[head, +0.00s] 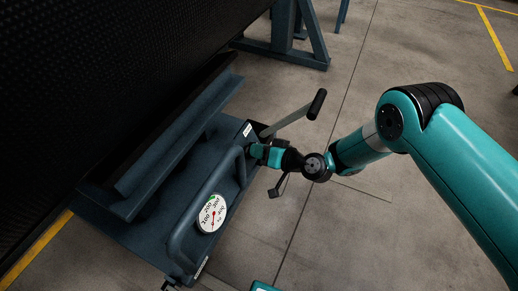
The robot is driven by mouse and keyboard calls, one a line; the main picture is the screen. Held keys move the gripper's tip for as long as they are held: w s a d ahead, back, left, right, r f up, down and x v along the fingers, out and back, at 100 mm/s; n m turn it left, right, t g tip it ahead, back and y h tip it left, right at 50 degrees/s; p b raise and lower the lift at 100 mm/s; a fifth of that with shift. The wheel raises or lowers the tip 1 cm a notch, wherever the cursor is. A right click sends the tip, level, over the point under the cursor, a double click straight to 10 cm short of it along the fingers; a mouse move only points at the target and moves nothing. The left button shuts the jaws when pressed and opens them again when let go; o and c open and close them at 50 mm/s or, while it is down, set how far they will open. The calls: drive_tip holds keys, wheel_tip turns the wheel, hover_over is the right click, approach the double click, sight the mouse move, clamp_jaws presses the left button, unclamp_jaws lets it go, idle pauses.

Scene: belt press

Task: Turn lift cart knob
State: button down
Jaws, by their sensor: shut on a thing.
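The lift cart (110,211) is a blue-grey steel cart at the left, with a tubular rail (192,212) along its near side. My gripper (252,152) is at the cart's right end, beside the end of the rail, and its fingers are shut on the knob there. The knob itself is hidden behind the fingers and wrist, so its turn angle cannot be seen.
A round white gauge (212,213) with a red needle sits on the cart. A lever with a black grip (317,104) rises just behind my wrist, and a small pedal (275,191) sticks out below. A blue stand (289,45) is behind. The floor at right is clear.

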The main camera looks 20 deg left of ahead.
idle(0.5)
drive_tip(key=c, duration=1.1)
unclamp_jaws()
drive_tip(key=shift+d, duration=0.15)
drive_tip(key=p+v, duration=0.6)
drive_tip(key=v, duration=1.1)
drive_tip(key=shift+d+r, duration=0.1)
